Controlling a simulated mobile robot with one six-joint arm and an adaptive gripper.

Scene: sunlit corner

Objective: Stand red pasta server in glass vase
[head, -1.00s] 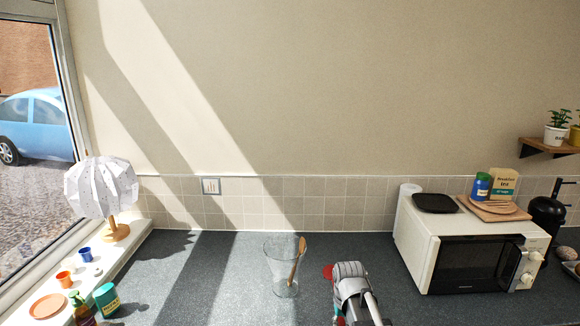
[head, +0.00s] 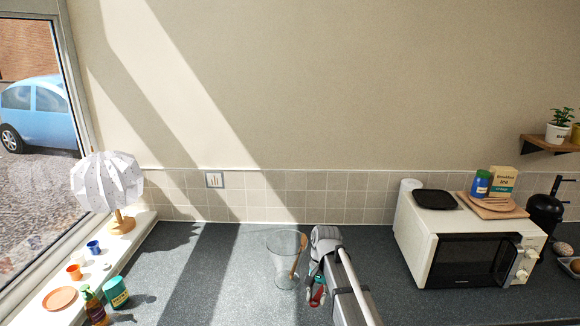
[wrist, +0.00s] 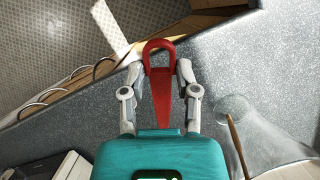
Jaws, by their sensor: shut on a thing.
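The glass vase (head: 275,262) stands upright on the dark counter, with a wooden spoon (head: 297,254) leaning inside it. The red pasta server (wrist: 161,92) is between my gripper's fingers (wrist: 160,72) in the wrist view, its looped end pointing up the picture. My gripper is shut on it. In the head view a bit of its red (head: 318,294) shows beside my arm, just right of the vase; the rest is hidden by my arm. The vase (wrist: 236,104) and spoon (wrist: 233,135) also show to the right of the gripper in the wrist view.
A white microwave (head: 428,255) stands to the right, with a black tray (head: 434,199) and boards on top. A paper lamp (head: 107,185), cups and bottles line the windowsill at left. Counter left of the vase is mostly clear.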

